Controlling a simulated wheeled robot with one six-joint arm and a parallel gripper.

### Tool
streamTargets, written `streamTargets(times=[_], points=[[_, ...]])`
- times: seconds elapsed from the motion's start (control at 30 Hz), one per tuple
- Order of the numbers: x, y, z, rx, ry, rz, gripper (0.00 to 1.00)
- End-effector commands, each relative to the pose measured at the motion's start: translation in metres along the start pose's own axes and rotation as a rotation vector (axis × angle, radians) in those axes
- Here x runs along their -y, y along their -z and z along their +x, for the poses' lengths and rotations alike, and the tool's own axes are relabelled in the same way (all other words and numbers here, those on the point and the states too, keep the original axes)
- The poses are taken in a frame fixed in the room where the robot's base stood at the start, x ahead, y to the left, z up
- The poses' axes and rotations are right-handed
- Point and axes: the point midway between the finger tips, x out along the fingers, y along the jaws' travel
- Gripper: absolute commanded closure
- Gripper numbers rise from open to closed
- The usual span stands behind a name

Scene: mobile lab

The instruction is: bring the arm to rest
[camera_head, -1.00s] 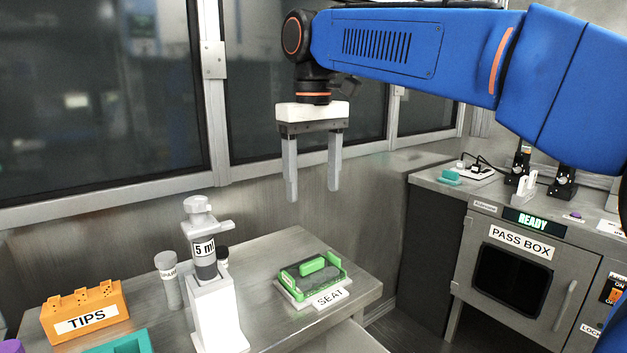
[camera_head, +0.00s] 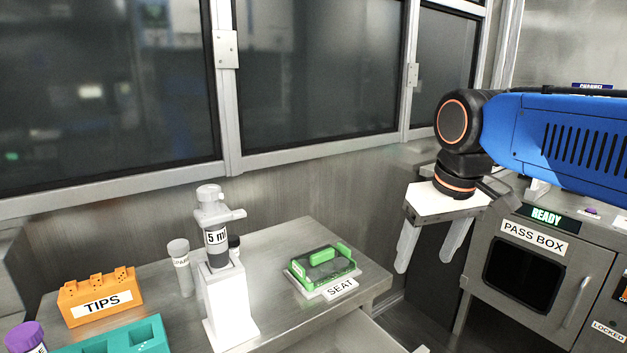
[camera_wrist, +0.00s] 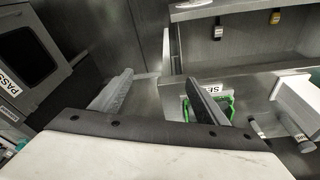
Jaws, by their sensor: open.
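My gripper (camera_head: 430,250) hangs from the blue arm at the right of the head view, in front of the gap between the bench and the pass box. Its two pale fingers are apart with nothing between them. In the wrist view my gripper (camera_wrist: 165,95) also shows open and empty. The bench (camera_head: 290,240) is left of it in the head view. On the bench a green-framed block (camera_head: 322,266) sits at the plate labelled SEAT (camera_head: 341,288), clear of my fingers.
A 5 ml dispenser (camera_head: 216,236) stands on a white stand (camera_head: 228,300). An orange TIPS rack (camera_head: 100,297), a teal rack (camera_head: 120,338) and a grey tube (camera_head: 181,270) are on the bench. The pass box (camera_head: 530,275), reading READY, stands close on the right. Windows line the back wall.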

Motion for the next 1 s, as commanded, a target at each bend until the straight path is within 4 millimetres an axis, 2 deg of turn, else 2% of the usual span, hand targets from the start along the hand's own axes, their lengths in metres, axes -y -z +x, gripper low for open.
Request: streamTargets(times=[0.03, 0.3, 0.5, 0.7, 0.93, 0.97, 1.0], points=[[-0.009, -0.018, 0.010, -0.017, -0.007, 0.028, 0.32], [-0.039, -0.100, 0.070, -0.109, -0.045, 0.156, 0.32], [-0.049, -0.144, 0.108, -0.160, -0.070, 0.224, 0.32], [-0.052, -0.162, 0.125, -0.183, -0.081, 0.252, 0.32], [-0.053, -0.162, 0.126, -0.184, -0.082, 0.253, 0.32], [-0.053, -0.162, 0.126, -0.184, -0.082, 0.253, 0.34], [-0.052, -0.162, 0.126, -0.184, -0.082, 0.252, 0.44]])
